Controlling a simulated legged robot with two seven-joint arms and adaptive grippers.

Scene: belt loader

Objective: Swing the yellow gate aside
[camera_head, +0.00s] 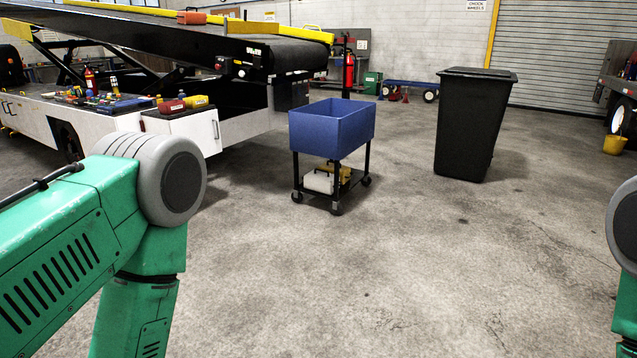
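The belt loader (100,113) stands at the left, with its dark conveyor rising toward the upper left. A yellow bar (280,31) runs along the conveyor's near right end, and a small yellow hoop shows just behind it. I cannot tell whether either is the yellow gate; no clear gate shows. My green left arm fills the lower left and part of my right arm shows at the right edge. Both grippers are outside the view.
A blue bin on a wheeled cart (327,134) stands mid-floor, right of the loader. A black waste bin (472,125) stands farther right. Red and yellow items (184,103) lie on the loader's white cabinet. The concrete floor in front is clear.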

